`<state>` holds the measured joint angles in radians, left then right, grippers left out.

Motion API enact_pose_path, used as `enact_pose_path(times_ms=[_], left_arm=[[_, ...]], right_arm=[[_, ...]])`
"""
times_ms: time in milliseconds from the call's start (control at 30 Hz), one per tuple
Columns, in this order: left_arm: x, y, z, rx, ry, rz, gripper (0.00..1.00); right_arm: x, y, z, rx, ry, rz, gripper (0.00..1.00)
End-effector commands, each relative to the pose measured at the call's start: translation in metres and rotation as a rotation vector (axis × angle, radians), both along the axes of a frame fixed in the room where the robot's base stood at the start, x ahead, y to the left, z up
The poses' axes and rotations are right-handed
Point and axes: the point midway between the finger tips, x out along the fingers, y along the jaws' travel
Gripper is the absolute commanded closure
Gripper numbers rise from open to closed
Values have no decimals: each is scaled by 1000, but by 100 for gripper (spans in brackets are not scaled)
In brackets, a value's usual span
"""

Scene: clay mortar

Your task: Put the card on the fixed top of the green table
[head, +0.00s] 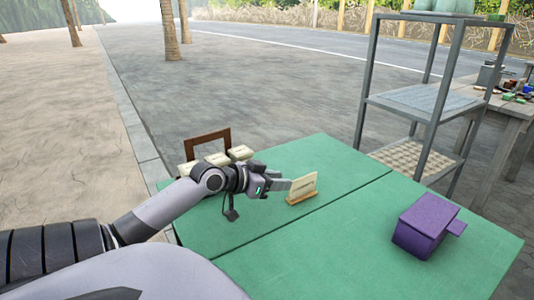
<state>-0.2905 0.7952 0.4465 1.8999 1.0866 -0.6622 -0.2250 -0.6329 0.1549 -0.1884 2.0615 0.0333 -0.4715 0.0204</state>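A cream card (303,186) stands upright, slightly tilted, in a small wooden base (301,199) on the green table (330,149). My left gripper (287,184) reaches in from the left, its fingertips at the card's left edge. I cannot tell whether the fingers touch or grip the card. A seam divides the table top into two panels; the card is on the far-left one, close to the seam. Which panel is fixed is not clear. My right gripper is not in view.
A purple box (425,224) stands on the near-right panel. Pale blocks (217,159) and a brown frame (207,143) are at the table's far left, behind my arm. A grey metal shelf (425,99) stands beyond the table. Much of the green top is bare.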

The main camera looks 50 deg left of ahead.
Motion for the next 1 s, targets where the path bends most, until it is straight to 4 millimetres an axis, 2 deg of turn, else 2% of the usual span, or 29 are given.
enact_pose_path(times_ms=[100, 333, 1000], left_arm=[[-13, 1, 5, -1, 2, 0, 66], [-28, 2, 11, 0, 1, 0, 66], [-30, 2, 13, 0, 0, 0, 66]], right_arm=[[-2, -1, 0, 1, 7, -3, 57], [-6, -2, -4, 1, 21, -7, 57], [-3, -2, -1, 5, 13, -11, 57]])
